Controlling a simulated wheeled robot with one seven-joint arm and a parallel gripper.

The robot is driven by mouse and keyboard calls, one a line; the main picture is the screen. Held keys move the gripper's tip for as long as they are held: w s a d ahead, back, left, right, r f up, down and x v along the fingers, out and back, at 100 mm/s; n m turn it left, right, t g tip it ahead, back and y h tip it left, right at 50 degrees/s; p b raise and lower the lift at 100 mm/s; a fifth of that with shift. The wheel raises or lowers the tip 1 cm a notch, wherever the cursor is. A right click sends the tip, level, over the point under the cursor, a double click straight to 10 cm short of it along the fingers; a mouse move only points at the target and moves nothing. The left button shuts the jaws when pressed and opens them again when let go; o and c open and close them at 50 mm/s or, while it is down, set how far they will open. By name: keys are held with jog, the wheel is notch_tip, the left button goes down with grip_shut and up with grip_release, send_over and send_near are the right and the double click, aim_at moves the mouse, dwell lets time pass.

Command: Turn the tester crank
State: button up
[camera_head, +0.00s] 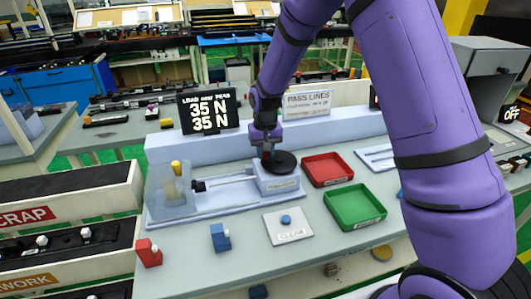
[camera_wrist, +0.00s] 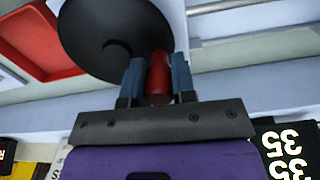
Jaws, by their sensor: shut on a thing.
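The tester (camera_head: 225,210) is a pale blue fixture on the bench, with a rod and a clear-covered end at its left. Its crank is a black disc (camera_head: 285,163) on the right-hand block, also large in the wrist view (camera_wrist: 105,35). A red upright handle (camera_wrist: 159,78) stands near the disc's edge. My gripper (camera_head: 266,153) comes down from above at the disc's left side. In the wrist view my gripper (camera_wrist: 157,66) has a finger on each side of the red handle and is shut on it. The sign (camera_head: 208,111) reads "35 N" on two lines.
A red tray (camera_head: 327,169) and a green tray (camera_head: 354,206) sit right of the tester. A white plate with a blue button (camera_head: 286,219) lies in front. Red (camera_head: 148,252) and blue (camera_head: 220,238) blocks stand at the front left. Scrap and rework bins (camera_head: 68,215) are at left.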

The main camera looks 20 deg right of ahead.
jog(key=shift+w+d+m, duration=0.1)
jog(key=shift+w+m, duration=0.1)
jog(key=shift+m, duration=0.3)
jog(key=o, duration=0.9)
notch_tip(320, 180, up, 10)
jog(key=shift+r, duration=0.4)
